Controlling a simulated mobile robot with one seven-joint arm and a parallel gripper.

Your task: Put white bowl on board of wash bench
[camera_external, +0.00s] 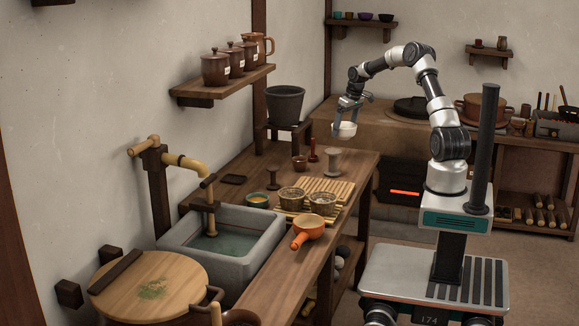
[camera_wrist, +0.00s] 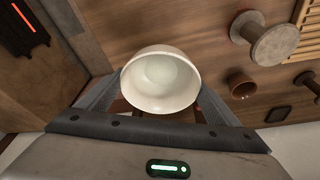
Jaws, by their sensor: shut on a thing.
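A white bowl (camera_external: 345,130) is held in my gripper (camera_external: 348,122), up in the air above the far end of the wash bench (camera_external: 347,172). In the wrist view the white bowl (camera_wrist: 161,79) sits between the two fingers, and I look down into its empty inside. My gripper is shut on it. Slatted wooden boards (camera_external: 330,191) lie on the bench, to the left of and below the bowl in the outside view. A slatted board (camera_wrist: 308,30) also shows at the right edge of the wrist view.
A spool-shaped stand (camera_external: 333,162) and a small brown cup (camera_external: 299,163) stand behind. A stone sink (camera_external: 222,250) is at left. The stove (camera_external: 405,178) glows behind.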

